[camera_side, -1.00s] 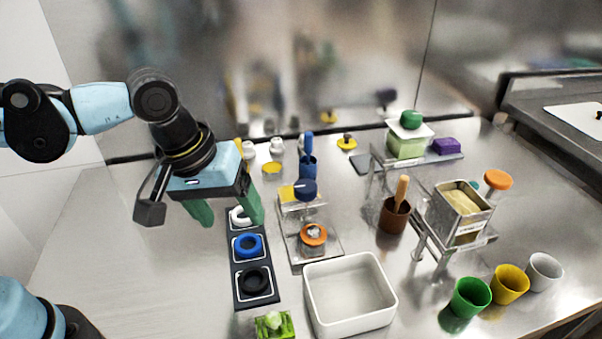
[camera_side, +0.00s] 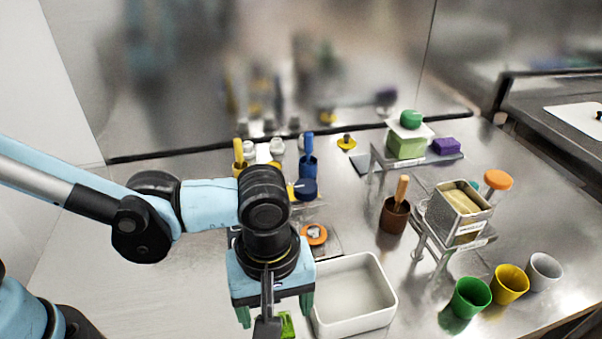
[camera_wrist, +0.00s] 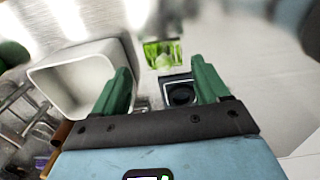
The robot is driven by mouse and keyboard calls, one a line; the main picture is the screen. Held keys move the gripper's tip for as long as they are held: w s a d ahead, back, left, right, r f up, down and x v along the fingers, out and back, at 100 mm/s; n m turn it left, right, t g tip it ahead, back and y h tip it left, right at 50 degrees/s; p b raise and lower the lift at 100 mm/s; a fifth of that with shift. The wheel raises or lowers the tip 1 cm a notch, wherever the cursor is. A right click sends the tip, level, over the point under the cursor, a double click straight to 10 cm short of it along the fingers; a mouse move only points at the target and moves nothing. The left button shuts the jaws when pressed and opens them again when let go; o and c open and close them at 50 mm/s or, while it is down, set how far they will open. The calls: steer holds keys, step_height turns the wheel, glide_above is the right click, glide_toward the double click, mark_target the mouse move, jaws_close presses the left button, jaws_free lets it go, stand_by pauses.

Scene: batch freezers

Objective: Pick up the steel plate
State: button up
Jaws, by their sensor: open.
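I cannot clearly pick out the steel plate. A flat grey piece (camera_side: 361,164) lies at the back of the bench beside the rear rack, partly hidden by it; I cannot tell if it is the plate. My gripper (camera_side: 275,311) points down at the front of the bench, left of the white bin (camera_side: 352,298), far from that piece. In the wrist view its green fingers (camera_wrist: 160,72) are apart with nothing held. A clear green block (camera_wrist: 163,53) lies just beyond them, and a black ring (camera_wrist: 181,94) in its dark tray shows between them.
A brown pot (camera_side: 394,215) with a wooden handle stands right of centre. A stand holds a metal tin (camera_side: 460,213). Green (camera_side: 470,298), yellow (camera_side: 510,284) and grey (camera_side: 544,272) cups stand front right. An orange-topped item (camera_side: 314,234) sits behind the bin. Bench at left is clear.

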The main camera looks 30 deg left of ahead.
mark_target(288, 330)
steer(key=shift+a+f, duration=0.2)
steer(key=shift+f, duration=2.8)
steer(key=shift+c, duration=0.3)
steer(key=c, duration=0.8)
steer(key=shift+r, duration=0.1)
